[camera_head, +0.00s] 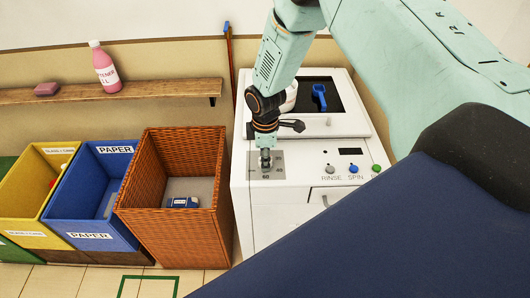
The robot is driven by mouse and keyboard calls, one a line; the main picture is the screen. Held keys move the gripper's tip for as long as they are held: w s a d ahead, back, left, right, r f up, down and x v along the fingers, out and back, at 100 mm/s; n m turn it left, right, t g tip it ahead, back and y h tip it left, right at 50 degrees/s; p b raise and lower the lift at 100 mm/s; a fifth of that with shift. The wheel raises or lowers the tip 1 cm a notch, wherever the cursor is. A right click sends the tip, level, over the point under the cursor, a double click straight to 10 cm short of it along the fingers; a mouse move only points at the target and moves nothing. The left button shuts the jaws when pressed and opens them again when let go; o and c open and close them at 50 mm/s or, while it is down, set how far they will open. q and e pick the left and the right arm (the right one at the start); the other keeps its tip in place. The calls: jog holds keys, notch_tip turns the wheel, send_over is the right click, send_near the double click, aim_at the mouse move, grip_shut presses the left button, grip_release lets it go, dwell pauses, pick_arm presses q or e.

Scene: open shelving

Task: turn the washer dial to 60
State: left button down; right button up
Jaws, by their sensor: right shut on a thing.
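The white washer (292,213) stands right of centre. Its dial sits on a grey panel (278,170) at the left of its control face, with a number that looks like 60 below it. My right gripper (265,160) reaches down from above and is shut on the dial. The gripper hides most of the dial, so its setting cannot be read. My left gripper is not in view.
RINSE (329,168) and SPIN (353,168) buttons and a green button (376,168) sit right of the dial. An orange wicker basket (140,190) stands close at left, beside blue (70,208) and yellow (28,215) bins. A shelf (120,91) holds a pink bottle (105,70).

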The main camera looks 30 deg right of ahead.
jog(key=m+p, duration=0.1)
jog(key=m, duration=0.3)
jog(key=shift+s+m, duration=0.1)
jog(key=shift+m, duration=0.2)
jog(key=m+p, duration=0.1)
jog(key=m, duration=0.4)
jog(key=shift+g, duration=0.3)
jog(key=m+p, duration=0.1)
jog(key=m, duration=0.4)
jog(key=shift+f+m, duration=0.1)
jog(key=shift+m, duration=0.3)
jog(key=m, duration=0.4)
jog(key=shift+m+g, duration=0.3)
jog(key=shift+m, duration=0.1)
jog(key=o, duration=1.2)
jog(key=shift+w, duration=0.2)
